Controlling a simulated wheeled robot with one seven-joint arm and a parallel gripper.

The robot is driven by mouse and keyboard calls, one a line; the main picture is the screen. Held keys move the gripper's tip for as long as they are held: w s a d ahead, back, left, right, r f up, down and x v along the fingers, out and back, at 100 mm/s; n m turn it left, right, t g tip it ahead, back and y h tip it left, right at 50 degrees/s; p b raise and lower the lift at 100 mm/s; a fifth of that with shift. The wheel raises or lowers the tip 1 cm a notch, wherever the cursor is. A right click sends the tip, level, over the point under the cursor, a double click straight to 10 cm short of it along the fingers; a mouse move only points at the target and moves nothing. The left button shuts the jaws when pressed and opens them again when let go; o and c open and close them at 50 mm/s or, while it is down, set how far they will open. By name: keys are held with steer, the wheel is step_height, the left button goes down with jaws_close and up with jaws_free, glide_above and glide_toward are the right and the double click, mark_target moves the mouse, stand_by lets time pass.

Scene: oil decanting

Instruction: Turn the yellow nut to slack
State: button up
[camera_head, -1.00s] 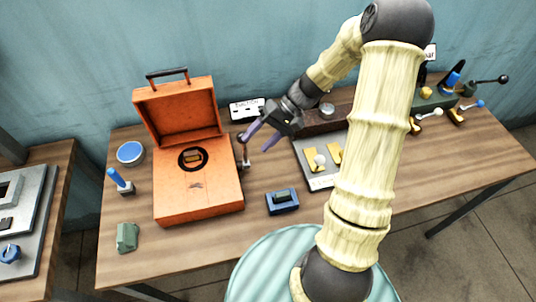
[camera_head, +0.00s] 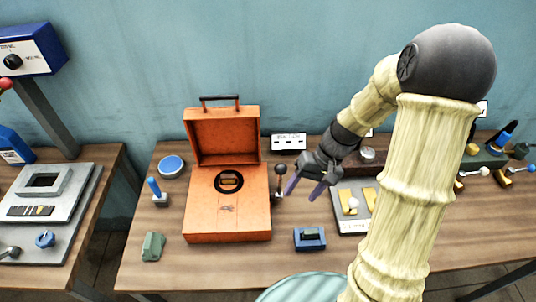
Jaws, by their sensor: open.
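My gripper (camera_head: 299,196) is open and empty, its two purple fingers pointing down to the left, above the table just right of the orange case. I cannot tell for sure which piece is the yellow nut. Yellow pieces (camera_head: 351,202) with a white knob stand on a pale plate (camera_head: 350,227) right of my gripper, partly hidden by my arm. A round yellow piece (camera_head: 472,149) sits on a dark green block at the far right. My gripper is apart from all of these.
The open orange case (camera_head: 205,218) stands left of my gripper, with a dark-knobbed lever (camera_head: 280,170) beside it. A blue block (camera_head: 309,239) lies in front. A blue-handled piece (camera_head: 155,188) and green block (camera_head: 152,246) stand at left. A second table is farther left.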

steer(key=s+d+r+t+h, duration=0.1)
steer(key=s+r+t+h, duration=0.3)
steer(key=s+r+h, duration=0.1)
steer(key=shift+s+d+r+t, duration=0.2)
steer(key=shift+s+d+t, duration=0.15)
steer(key=shift+s, duration=0.25)
